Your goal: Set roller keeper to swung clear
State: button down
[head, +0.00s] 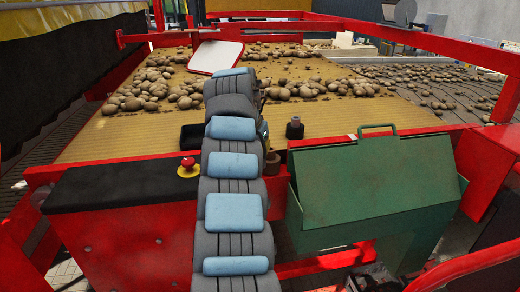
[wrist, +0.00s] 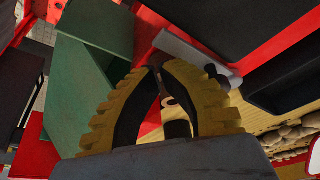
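My gripper (wrist: 159,68) shows in the wrist view as two yellow ribbed fingers with dark inner pads. The fingertips lean in close together; whether they touch or pinch something is unclear. A grey bar with a rounded end (wrist: 190,50) lies just beyond and right of the tips and may be the roller keeper; I cannot be sure. A pale ring-shaped end (wrist: 170,101) and a dark cylinder (wrist: 178,129) show between the fingers. In the head view my arm hides the gripper. Dark round knobs (head: 295,128) stand by the red frame right of the arm.
A green lidded box (head: 375,180) stands right of my arm and shows left in the wrist view (wrist: 95,60). A black tray (head: 193,137) and red stop button (head: 188,163) are left of the arm. Potatoes (head: 150,85) lie on the belt beyond a red frame.

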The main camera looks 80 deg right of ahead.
jog(key=shift+w+d+p, duration=0.4)
jog(key=shift+d+p, duration=0.05)
jog(key=shift+p, duration=0.7)
notch_tip(320, 180, up, 9)
jog(key=s+p, duration=0.1)
dwell(0.8)
jog(key=shift+r, duration=0.15)
jog(key=shift+w, duration=0.1)
